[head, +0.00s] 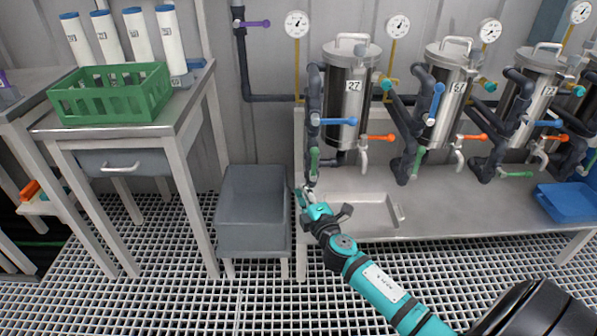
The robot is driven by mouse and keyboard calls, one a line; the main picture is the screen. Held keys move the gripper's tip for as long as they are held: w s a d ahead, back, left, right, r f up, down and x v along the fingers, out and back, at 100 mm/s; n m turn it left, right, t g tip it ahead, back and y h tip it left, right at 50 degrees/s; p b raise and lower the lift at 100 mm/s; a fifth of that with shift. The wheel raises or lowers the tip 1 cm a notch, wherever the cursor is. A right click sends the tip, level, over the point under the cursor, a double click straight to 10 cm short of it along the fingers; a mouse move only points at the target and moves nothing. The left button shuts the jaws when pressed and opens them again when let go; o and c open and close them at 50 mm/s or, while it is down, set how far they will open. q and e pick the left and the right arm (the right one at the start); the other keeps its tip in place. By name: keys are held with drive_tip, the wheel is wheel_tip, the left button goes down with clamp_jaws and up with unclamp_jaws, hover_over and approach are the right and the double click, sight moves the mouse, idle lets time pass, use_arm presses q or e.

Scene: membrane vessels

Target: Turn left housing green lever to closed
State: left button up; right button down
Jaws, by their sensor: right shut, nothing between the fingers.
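The left housing (347,112) is a steel vessel marked 27 with a grey lid and handle. Its green lever (314,161) is at the lower part of the dark pipe on its left side and appears roughly upright, along the pipe. My right gripper (304,193) is shut and empty, just below the green lever. Whether it touches the lever or pipe cannot be told. My left gripper is not in view.
The left housing also has a blue lever (338,122) and an orange lever (379,138). A shallow metal tray (398,212) lies on the bench under it. A grey bin (253,200) stands left of my gripper. Similar vessels (447,103) stand to the right.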

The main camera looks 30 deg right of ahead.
sight(314, 165)
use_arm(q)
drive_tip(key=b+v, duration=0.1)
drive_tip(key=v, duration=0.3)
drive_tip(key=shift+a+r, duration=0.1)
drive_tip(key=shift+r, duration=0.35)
use_arm(e)
drive_tip(key=w+d+r, duration=0.1)
drive_tip(key=w+d, duration=0.4)
drive_tip(key=w, duration=0.3)
drive_tip(key=shift+d+r, duration=0.25)
drive_tip(key=shift+d, duration=0.05)
use_arm(q)
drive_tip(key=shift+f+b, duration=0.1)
drive_tip(key=shift+b, duration=0.2)
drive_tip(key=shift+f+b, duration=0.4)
use_arm(e)
drive_tip(key=shift+s+d+t, duration=0.15)
drive_tip(key=shift+t, duration=0.15)
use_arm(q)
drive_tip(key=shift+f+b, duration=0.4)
use_arm(e)
drive_tip(key=shift+d+r+m, duration=0.1)
drive_tip(key=shift+d+m, duration=0.05)
drive_tip(key=shift+m, duration=0.25)
